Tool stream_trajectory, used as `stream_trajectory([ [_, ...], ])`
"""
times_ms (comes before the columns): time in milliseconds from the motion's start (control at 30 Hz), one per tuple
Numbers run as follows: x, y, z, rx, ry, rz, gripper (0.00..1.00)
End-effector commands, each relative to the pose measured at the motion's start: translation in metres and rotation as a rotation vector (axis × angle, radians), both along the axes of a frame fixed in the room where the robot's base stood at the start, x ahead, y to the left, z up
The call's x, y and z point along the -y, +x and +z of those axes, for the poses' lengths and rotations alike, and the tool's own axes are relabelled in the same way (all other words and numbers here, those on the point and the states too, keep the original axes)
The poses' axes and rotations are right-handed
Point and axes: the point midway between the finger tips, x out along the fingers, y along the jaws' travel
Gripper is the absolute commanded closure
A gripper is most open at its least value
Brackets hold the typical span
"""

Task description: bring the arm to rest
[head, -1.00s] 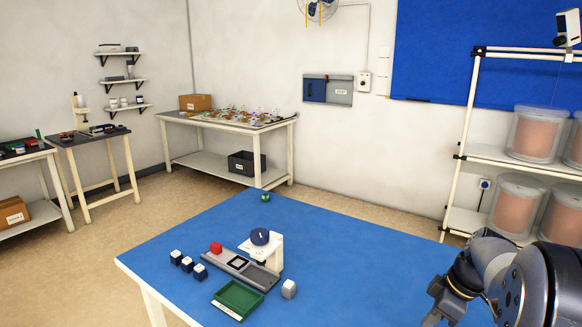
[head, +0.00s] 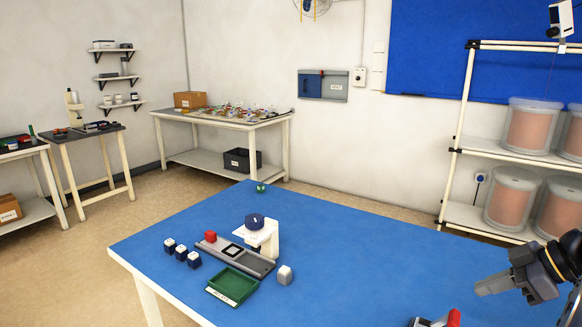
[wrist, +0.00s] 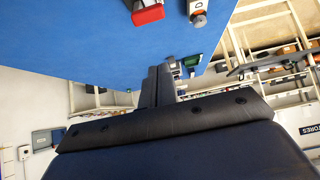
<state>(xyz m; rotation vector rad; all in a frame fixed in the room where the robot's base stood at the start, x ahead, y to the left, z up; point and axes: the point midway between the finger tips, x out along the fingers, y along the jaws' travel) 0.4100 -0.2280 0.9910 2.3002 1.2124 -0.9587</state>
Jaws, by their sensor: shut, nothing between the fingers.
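My gripper (head: 482,288) is at the right of the head view, above the right part of the blue table (head: 340,245). It points left, and its fingers are together with nothing between them. The shut dark fingers (wrist: 163,82) also show in the middle of the wrist view, clear of any object. My arm comes in from the right edge, and most of it is outside the head view.
The table holds a grey fixture (head: 236,256), a green tray (head: 232,287), several small blocks and a green round piece (head: 261,188). A red-ended item (head: 453,318) lies at the front edge of view. A shelf rack (head: 455,150) stands behind right.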

Motion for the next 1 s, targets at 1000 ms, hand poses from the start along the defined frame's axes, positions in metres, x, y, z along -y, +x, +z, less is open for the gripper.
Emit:
stream_trajectory([
  [1000, -0.089, 0.051, -0.074, -0.313, -0.433, 0.006, 1.0],
])
